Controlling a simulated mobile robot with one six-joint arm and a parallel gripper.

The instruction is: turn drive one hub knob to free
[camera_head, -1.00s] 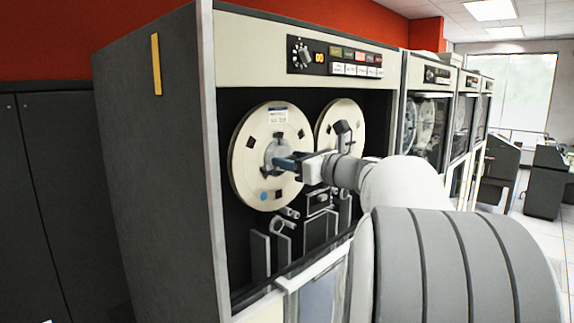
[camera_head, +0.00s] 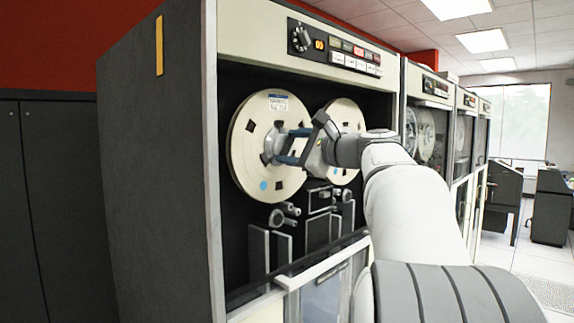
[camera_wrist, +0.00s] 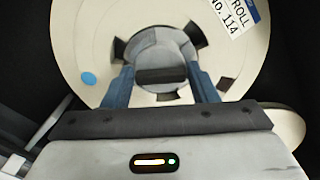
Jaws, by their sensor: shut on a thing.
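The cream tape reel (camera_head: 247,180) hangs upright on the front drive (camera_head: 225,110), in the left of its open bay. Its grey hub (camera_head: 268,147) is at the reel's centre. In the wrist view the hub (camera_wrist: 158,50) carries a dark bar-shaped knob (camera_wrist: 161,75). My gripper (camera_head: 284,146) reaches in from the right, its blue fingers one above the other at the hub. In the wrist view my gripper (camera_wrist: 160,70) has one finger at each side of the knob and is shut on it. The fingertips' contact is partly hidden, and no free marking is readable.
A second reel (camera_head: 345,115) stands close on the right, partly behind my wrist. Tape guides (camera_head: 285,215) sit below the reels. A control panel (camera_head: 335,50) with a dial is above. The cabinet's side (camera_head: 150,170) is at left; more drives (camera_head: 430,120) line the right.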

